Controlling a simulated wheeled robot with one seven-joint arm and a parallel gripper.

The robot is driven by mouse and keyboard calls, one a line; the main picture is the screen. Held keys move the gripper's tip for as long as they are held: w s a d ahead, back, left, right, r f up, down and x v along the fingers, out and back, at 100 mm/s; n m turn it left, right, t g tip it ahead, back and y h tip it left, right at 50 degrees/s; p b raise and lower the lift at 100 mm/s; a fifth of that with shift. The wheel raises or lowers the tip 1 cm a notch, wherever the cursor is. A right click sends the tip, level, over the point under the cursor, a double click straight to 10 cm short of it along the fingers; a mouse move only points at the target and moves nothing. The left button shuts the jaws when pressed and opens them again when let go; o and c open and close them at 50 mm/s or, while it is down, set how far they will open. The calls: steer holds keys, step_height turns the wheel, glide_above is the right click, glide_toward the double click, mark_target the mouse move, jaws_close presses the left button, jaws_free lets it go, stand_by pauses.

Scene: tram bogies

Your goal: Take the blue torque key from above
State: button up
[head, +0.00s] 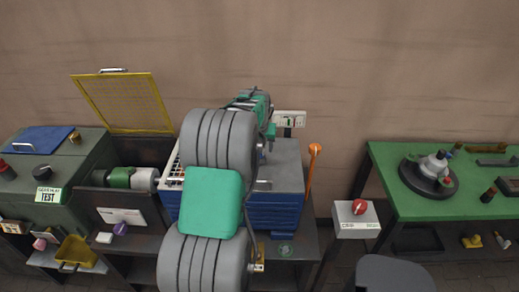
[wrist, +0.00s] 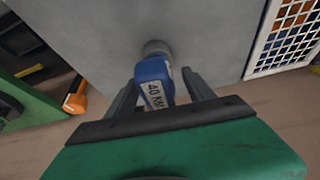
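The blue torque key (wrist: 154,79), marked "40 N" with the rest of its label cut off, stands on a grey surface with its round grey end away from me. My gripper (wrist: 160,76) has one dark finger on each side of the key. A gap shows on the right of the key; the left finger looks very near it, and I cannot tell if it touches. In the head view my gripper (head: 269,140) is over the grey-topped blue cabinet (head: 287,206), largely behind my arm. The key cannot be made out there.
An orange lever (head: 311,165) stands at the cabinet's right edge. A white grid rack (wrist: 293,30) is beside the grey top. A post with a red button (head: 359,207) and a green table (head: 400,160) stand to the right. A yellow mesh guard (head: 125,102) rises at left.

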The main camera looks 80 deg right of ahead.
jaws_close()
stand_by(0.5)
